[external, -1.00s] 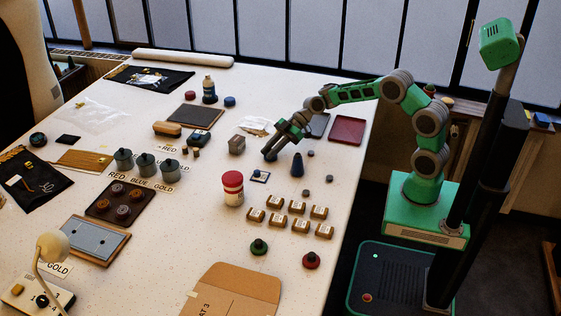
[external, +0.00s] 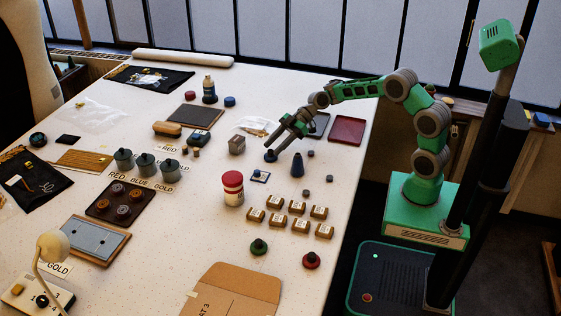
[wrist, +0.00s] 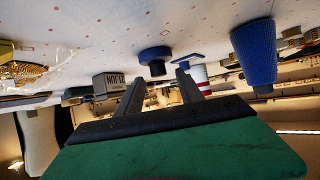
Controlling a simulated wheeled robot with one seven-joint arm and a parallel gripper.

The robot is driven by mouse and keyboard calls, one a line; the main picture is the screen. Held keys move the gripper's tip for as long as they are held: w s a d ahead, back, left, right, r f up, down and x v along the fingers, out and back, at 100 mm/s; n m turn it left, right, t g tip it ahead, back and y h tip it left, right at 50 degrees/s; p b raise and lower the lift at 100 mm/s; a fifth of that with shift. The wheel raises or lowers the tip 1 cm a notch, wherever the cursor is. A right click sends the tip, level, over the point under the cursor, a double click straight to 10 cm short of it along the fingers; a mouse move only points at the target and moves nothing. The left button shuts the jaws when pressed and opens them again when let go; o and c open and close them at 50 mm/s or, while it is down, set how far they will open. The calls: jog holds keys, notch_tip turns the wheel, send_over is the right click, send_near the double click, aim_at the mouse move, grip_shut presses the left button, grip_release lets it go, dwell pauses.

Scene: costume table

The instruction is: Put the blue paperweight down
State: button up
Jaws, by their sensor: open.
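The blue paperweight (external: 270,156), a small dark blue knob on a round base, stands on the white table just below my gripper (external: 277,139). In the wrist view, which looks upside down, the paperweight (wrist: 155,56) shows beyond the fingertips, apart from them. My gripper (wrist: 160,84) is open, with nothing between its two dark fingers. A green paperweight (external: 259,247) and a red one (external: 311,261) of like shape stand near the table's front right.
A blue cone (external: 297,166) stands close to the right of the paperweight. A grey block (external: 237,145) is to its left, and a small blue-topped pad (external: 260,176) lies in front. A dark tray (external: 318,126) and a red tray (external: 347,131) lie behind at the right.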

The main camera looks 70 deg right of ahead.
jog(key=v, duration=0.9)
jog(key=shift+d+r, duration=0.1)
jog(key=shift+d, duration=0.1)
